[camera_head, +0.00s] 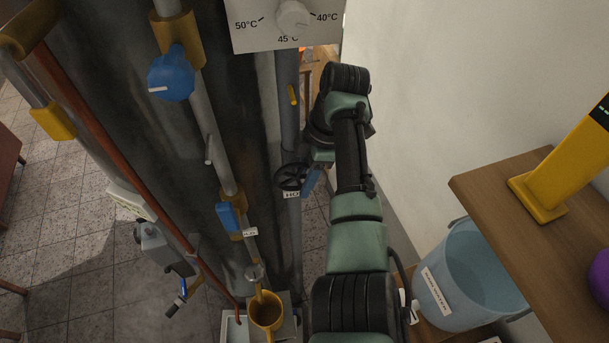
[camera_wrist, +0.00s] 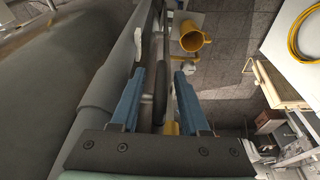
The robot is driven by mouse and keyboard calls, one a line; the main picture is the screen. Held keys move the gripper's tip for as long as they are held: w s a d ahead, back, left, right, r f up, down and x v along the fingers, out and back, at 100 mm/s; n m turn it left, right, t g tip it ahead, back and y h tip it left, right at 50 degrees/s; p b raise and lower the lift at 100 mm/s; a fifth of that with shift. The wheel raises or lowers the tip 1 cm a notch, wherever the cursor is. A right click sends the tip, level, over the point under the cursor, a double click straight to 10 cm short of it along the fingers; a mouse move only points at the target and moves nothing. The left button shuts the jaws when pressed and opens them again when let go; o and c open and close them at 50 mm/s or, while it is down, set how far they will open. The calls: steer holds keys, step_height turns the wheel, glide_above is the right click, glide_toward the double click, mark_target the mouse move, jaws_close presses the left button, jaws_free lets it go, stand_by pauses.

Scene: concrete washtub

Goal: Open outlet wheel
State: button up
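The outlet wheel (camera_head: 291,177) is a dark, spoked handwheel on the grey vertical pipe in the middle of the head view. A white label (camera_head: 292,194), partly hidden, sits just below it. My gripper (camera_head: 308,181) is right beside the wheel, its blue fingers partly hidden by the arm. In the wrist view the wheel (camera_wrist: 160,95) appears nearly edge-on as a dark rim. It lies between the two blue fingers of my gripper (camera_wrist: 160,75), with visible gaps on both sides. The gripper is open and holds nothing.
A large dark tank (camera_head: 130,90) and a pipe with blue valve handles (camera_head: 172,78) stand left. A yellow cup (camera_head: 266,310) is low in front. A light-blue bucket (camera_head: 465,270) and wooden table (camera_head: 530,190) are right. A white wall (camera_head: 430,90) lies behind the arm.

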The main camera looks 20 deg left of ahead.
steer(key=v, duration=1.3)
